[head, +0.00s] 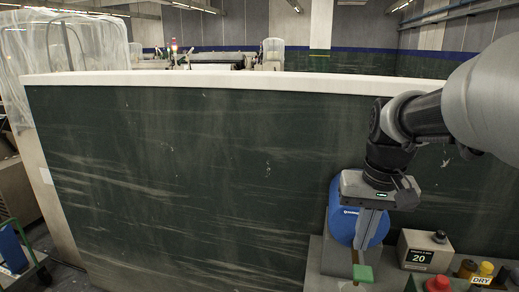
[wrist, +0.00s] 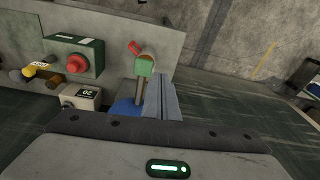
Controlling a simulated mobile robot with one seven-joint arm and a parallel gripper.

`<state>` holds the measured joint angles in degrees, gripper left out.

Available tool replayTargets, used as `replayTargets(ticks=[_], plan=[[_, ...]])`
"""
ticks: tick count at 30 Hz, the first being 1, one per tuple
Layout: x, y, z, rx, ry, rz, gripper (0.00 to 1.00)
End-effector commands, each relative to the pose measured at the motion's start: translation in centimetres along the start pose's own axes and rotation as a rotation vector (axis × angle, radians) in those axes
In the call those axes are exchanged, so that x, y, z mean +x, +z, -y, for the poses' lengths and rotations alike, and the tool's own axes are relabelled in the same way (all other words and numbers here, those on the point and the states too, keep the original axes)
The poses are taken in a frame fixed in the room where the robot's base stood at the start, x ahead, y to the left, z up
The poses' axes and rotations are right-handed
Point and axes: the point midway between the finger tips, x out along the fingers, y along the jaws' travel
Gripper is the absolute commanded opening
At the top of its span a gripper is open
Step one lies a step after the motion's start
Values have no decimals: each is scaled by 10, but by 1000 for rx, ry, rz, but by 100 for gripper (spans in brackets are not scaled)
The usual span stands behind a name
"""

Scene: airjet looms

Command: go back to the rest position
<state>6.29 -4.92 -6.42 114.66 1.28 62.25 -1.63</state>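My gripper (head: 366,243) hangs pointing down at the right of the head view, in front of a blue round drum (head: 345,211). Its two grey fingers are close together, with nothing seen between them. They also show in the wrist view (wrist: 161,97). A green-tipped lever on a brownish stem (head: 362,273) stands by the fingertips in the head view. In the wrist view this green-tipped lever (wrist: 145,66) is just left of the fingers. I cannot tell whether they touch. The drum is partly hidden behind my gripper.
A box reading 20 (head: 424,252) stands right of my gripper. A red button (head: 438,284) and coloured knobs, one labelled DRY (head: 481,279), are at the lower right. A large dark green panel (head: 190,180) with a pale top edge fills the middle and left.

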Motion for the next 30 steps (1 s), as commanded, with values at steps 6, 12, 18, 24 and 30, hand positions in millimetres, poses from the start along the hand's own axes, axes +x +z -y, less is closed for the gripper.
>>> replayTargets(ticks=[6,12,18,24,30], plan=[[-29,60,31,-91,-25,-152,0],[-34,107,47,-160,-34,-273,0],[-32,130,53,-195,-37,-338,0],[-30,134,54,-201,-37,-349,0],[-30,134,53,-201,-37,-348,0]])
